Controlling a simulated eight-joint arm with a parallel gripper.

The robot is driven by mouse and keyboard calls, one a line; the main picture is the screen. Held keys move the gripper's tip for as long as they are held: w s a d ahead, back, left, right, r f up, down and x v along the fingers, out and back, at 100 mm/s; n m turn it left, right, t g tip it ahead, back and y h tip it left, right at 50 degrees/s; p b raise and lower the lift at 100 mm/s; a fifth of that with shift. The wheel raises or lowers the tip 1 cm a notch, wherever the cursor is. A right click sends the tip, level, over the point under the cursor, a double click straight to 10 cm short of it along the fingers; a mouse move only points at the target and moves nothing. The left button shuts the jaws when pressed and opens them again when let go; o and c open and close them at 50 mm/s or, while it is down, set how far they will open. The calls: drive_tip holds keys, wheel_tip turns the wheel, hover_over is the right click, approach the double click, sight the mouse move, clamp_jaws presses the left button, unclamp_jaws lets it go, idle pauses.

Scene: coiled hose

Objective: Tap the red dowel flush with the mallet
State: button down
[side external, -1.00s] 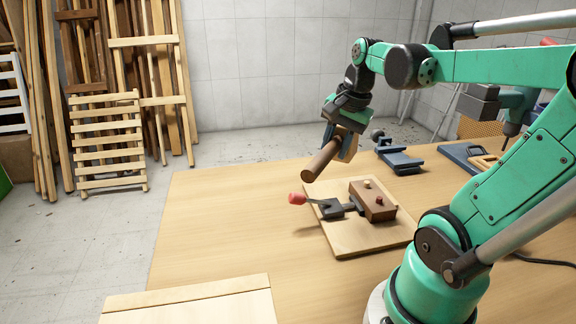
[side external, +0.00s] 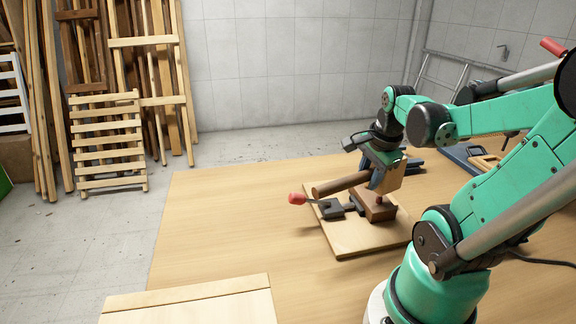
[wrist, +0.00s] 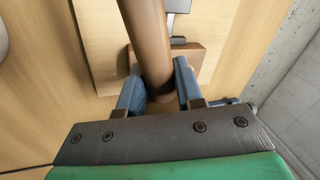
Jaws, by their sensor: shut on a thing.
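My gripper (side external: 380,179) is shut on the brown wooden mallet (side external: 341,185). Its round brown part points left and slightly down, and a tan part shows beside the blue fingers. In the wrist view the fingers (wrist: 160,90) flank the round brown mallet part (wrist: 146,30). The red dowel (side external: 379,199) stands up a little from the brown block (side external: 374,211), just below my gripper and the mallet. Whether the mallet touches the block or dowel is unclear. The block's rear top and a pale dowel are hidden. The red dowel does not show in the wrist view.
A pale wooden panel (side external: 190,303) lies at the front. The table's left side is clear. Blue tools stand behind my gripper.

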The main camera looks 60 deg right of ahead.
idle(0.4)
idle(0.8)
idle(1.1)
drive_tip(key=shift+f, duration=0.1)
idle(0.5)
idle(0.8)
drive_tip(key=shift+f, duration=0.15)
idle(1.0)
